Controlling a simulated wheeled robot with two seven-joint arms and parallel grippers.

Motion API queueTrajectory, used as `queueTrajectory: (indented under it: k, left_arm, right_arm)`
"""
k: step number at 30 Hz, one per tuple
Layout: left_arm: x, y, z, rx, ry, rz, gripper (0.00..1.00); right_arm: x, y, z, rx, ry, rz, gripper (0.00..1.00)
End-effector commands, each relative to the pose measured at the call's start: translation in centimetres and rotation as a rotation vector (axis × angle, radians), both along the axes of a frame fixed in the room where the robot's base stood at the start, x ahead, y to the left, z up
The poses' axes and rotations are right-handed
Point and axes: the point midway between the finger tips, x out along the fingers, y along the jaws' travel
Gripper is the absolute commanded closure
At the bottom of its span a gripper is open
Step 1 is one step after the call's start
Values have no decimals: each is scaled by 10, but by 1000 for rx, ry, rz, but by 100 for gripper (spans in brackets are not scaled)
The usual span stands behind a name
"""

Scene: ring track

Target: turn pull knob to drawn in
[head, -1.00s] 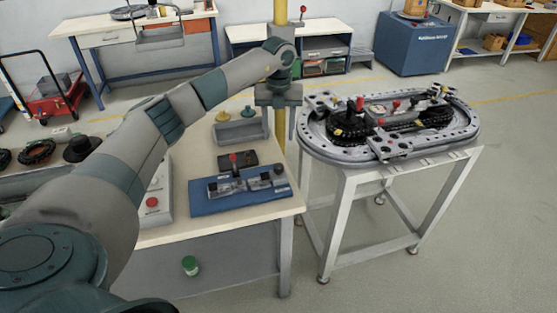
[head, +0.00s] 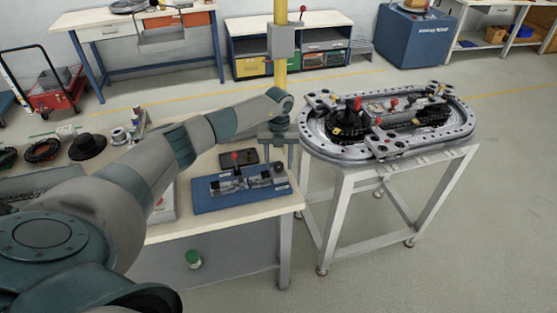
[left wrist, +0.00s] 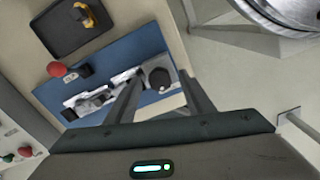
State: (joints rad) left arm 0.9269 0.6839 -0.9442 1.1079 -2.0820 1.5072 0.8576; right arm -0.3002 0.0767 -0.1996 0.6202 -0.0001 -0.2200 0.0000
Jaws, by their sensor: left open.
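A blue board (head: 225,200) lies on the near table with a clear and metal fixture on it. A red ball knob (head: 235,155) stands up at the fixture; it also shows in the left wrist view (left wrist: 57,69). A round black knob (left wrist: 160,78) sits at the fixture's other end. I cannot tell which one is the pull knob. My left gripper (head: 279,156) is above the board's right end, fingers pointing down. In the left wrist view its open, empty fingers (left wrist: 157,86) appear on either side of the black knob; contact is not visible. My right gripper is not in view.
A black tray (left wrist: 72,35) with a yellow part lies behind the board. A grey box (left wrist: 15,130) with red and green buttons stands beside it. A yellow post (head: 281,70) rises behind my gripper. A ring track (head: 465,125) stands on a separate frame to the right.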

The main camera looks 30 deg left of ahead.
Motion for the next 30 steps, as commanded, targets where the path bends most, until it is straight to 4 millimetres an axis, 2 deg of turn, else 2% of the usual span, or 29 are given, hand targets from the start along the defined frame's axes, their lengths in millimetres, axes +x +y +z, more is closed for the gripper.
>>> queueTrajectory:
  k: [6,11,12,22,30]
  left_arm:
    - [0,0,0,0,0,0,52]
    - [0,0,0,0,0,0,90]
    - [0,0,0,1,1,0,93]
    - [0,1,-1,1,0,-26,93]
    - [0,1,-3,1,0,-137,93]
  right_arm:
    - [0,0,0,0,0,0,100]
    - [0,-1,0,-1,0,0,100]
    - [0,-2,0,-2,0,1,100]
    - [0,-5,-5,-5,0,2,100]
    - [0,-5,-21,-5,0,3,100]
